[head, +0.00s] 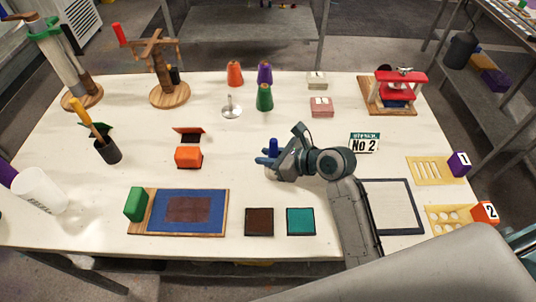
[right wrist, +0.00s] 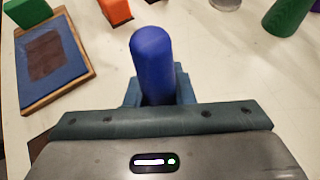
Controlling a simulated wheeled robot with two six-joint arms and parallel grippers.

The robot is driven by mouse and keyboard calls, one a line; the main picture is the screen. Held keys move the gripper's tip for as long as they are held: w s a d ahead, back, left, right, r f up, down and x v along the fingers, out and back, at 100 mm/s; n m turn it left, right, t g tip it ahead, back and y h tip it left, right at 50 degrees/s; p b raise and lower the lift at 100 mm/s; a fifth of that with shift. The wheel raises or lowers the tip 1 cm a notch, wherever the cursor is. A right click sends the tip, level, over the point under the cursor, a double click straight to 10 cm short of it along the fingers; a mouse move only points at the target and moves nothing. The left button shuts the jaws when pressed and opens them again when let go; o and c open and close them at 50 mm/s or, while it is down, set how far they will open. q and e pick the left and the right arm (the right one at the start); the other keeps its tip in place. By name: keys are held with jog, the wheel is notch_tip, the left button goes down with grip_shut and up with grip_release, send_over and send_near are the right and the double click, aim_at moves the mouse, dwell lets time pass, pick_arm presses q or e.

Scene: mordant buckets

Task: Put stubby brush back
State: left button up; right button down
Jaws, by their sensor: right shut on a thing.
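My right gripper (head: 268,160) is shut on a blue, round-topped handle (head: 273,146), which looks like the stubby brush. The handle stands roughly upright between the fingers, above the middle of the table. In the right wrist view the handle (right wrist: 153,55) rises between the blue-grey fingers of the gripper (right wrist: 158,92). Its lower end is hidden, so I cannot tell whether it touches the table. A slotted holder with a purple block marked 1 (head: 459,164) and a round-holed holder with an orange block marked 2 (head: 485,212) stand at the right edge. My left gripper is not in view.
A dark cup (head: 107,152) with tools and a white beaker (head: 40,190) stand left. A blue-topped board (head: 215,212), a brown tile (head: 259,222), a teal tile (head: 301,221) and a dark frame (head: 417,206) line the front. Coloured cones (head: 264,98) stand behind.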

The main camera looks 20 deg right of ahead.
jog(key=c, duration=1.7)
grip_release()
jog(key=shift+f, duration=0.1)
jog(key=o, duration=0.5)
jog(key=shift+c, duration=0.2)
jog(key=shift+s+d+r, duration=0.3)
jog(key=shift+d+r, duration=0.05)
jog(key=shift+d, duration=0.05)
jog(key=v, duration=1.1)
jog(key=shift+b, duration=0.45)
